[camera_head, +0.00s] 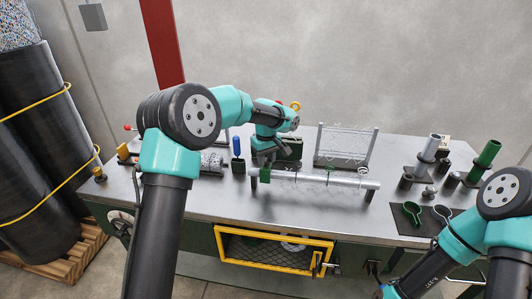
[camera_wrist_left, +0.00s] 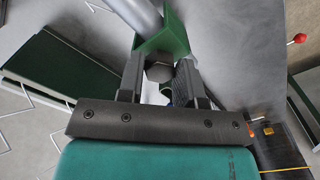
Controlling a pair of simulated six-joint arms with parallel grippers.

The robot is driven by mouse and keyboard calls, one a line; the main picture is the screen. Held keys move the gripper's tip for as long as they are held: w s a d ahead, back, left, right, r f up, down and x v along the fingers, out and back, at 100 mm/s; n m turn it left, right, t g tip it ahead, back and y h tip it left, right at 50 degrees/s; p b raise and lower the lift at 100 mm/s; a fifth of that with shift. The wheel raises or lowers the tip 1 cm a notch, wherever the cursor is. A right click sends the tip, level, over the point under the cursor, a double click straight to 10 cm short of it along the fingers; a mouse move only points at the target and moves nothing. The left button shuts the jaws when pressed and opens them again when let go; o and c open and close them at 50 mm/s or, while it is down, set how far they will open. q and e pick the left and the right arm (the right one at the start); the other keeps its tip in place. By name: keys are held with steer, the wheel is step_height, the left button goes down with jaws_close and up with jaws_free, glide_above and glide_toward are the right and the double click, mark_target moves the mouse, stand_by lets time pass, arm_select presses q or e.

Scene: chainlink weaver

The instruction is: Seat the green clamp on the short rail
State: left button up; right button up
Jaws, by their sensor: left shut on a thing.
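The green clamp (camera_head: 265,175) is at the left end of the silver rail (camera_head: 300,180), which lies low along the front of the bench. My left gripper (camera_head: 264,160) is over that end and shut on the clamp. In the left wrist view the gripper (camera_wrist_left: 160,85) has its fingers on either side of a dark hex bolt head (camera_wrist_left: 158,69) under the green clamp (camera_wrist_left: 172,38). The silver rail (camera_wrist_left: 140,14) meets the clamp there; I cannot tell whether it is fully seated.
A wire rack (camera_head: 345,146) stands behind the rail. A blue-handled tool (camera_head: 236,147) stands left of it. A tall green cylinder (camera_head: 485,158) and a grey cylinder (camera_head: 431,148) stand at the right, near a dark mat (camera_head: 420,228) with ring-shaped parts.

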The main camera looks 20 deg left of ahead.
arm_select(q)
steer(key=shift+f, duration=0.55)
steer(key=o, duration=0.9)
step_height(320, 180, up, 18)
steer(key=shift+f, duration=0.25)
steer(key=shift+a+f, duration=0.1)
stand_by(0.5)
